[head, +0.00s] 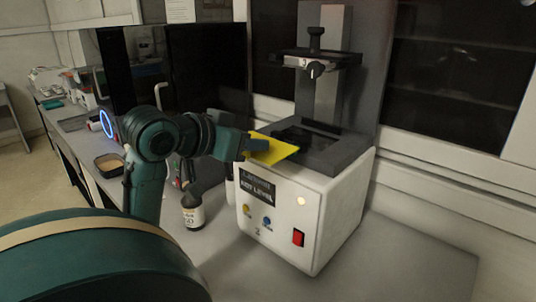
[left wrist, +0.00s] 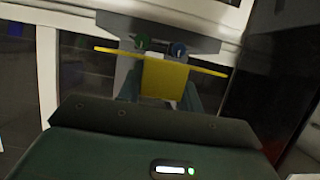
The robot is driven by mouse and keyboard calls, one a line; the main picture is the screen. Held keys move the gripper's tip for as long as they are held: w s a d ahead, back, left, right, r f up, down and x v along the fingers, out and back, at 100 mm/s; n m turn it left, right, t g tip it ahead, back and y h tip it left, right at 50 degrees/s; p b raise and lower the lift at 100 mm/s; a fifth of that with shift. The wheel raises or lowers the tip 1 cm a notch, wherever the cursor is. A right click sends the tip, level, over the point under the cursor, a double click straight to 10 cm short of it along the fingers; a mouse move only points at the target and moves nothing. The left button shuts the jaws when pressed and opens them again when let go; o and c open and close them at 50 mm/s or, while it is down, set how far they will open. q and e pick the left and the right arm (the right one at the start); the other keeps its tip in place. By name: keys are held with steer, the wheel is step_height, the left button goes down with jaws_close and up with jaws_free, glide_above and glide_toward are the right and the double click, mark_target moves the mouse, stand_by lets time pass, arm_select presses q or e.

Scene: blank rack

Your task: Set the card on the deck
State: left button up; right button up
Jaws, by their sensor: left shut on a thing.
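A yellow card (head: 274,150) is held in my left gripper (head: 258,145) at the left front edge of the machine's dark deck (head: 318,147). My left gripper is shut on the card's left end. The card looks nearly flat; I cannot tell whether it touches the deck. In the left wrist view the card (left wrist: 167,78) lies between the fingers, with its wide edge spread across the view. The deck is a dark block with a recess on top of the white machine base (head: 300,200). My right gripper is not in view.
A clamp head (head: 316,60) on a grey column stands above the deck. The base has a label, knobs and a red switch (head: 298,238). A dark bottle with a white label (head: 193,210) stands left of the machine. A tray (head: 108,163) and clutter lie further left.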

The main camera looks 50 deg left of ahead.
arm_select(q)
steer(key=shift+w+r, duration=0.15)
steer(key=shift+w, duration=0.05)
steer(key=shift+w+a+p, duration=0.1)
steer(key=shift+w+p, duration=0.2)
steer(key=shift+w, duration=0.35)
steer(key=w, duration=0.7)
steer(key=shift+w+a, duration=0.35)
steer(key=shift+a, duration=0.05)
steer(key=w, duration=0.7)
steer(key=shift+w+a+p, duration=0.1)
steer(key=shift+a+p, duration=0.3)
steer(key=shift+f+b, duration=0.3)
steer(key=shift+f, duration=0.5)
steer(key=shift+f, duration=0.1)
steer(key=shift+f+b, duration=0.55)
steer(key=shift+f, duration=0.35)
steer(key=o, duration=1.1)
